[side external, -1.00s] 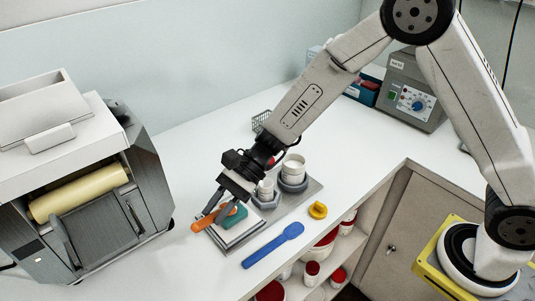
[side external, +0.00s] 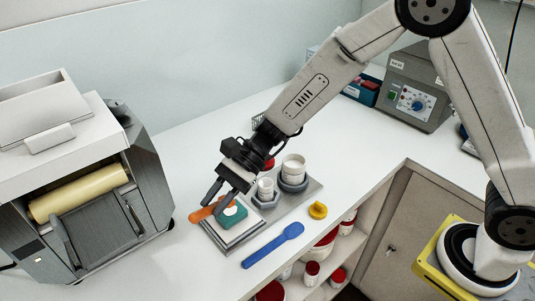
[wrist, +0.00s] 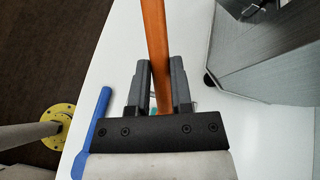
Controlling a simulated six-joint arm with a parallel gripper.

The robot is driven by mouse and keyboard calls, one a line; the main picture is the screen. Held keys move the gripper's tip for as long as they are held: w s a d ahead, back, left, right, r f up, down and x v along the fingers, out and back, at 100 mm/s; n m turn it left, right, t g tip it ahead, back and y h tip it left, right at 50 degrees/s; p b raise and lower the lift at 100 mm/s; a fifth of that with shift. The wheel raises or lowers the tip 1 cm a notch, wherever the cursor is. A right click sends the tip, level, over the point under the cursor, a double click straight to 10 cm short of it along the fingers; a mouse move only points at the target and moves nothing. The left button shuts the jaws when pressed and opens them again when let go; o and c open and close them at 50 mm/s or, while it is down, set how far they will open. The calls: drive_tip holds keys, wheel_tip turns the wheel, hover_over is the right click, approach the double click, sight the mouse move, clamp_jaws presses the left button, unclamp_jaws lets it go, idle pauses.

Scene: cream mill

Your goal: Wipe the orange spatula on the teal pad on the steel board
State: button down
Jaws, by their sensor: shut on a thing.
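My gripper (side external: 220,194) is shut on the orange spatula (side external: 200,214), just above the left end of the steel board (side external: 312,187). In the wrist view the spatula (wrist: 155,40) runs between the two fingers (wrist: 160,85) to the top edge. The teal pad (side external: 236,221) sits on a pale square holder at the board's left end. A white patch shows at the pad's top beside the fingers; I cannot tell whether it is cream or part of something else. The spatula's other end is hidden near the fingers and pad, so contact is unclear.
White jars (side external: 293,168) stand in grey holders on the board. A blue spatula (side external: 272,245) and a yellow piece (side external: 318,210) lie in front. The roller mill (side external: 80,190) stands close on the left. A grey control box (side external: 412,95) is at the back right.

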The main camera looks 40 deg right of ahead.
drive_tip(key=shift+r, duration=1.85)
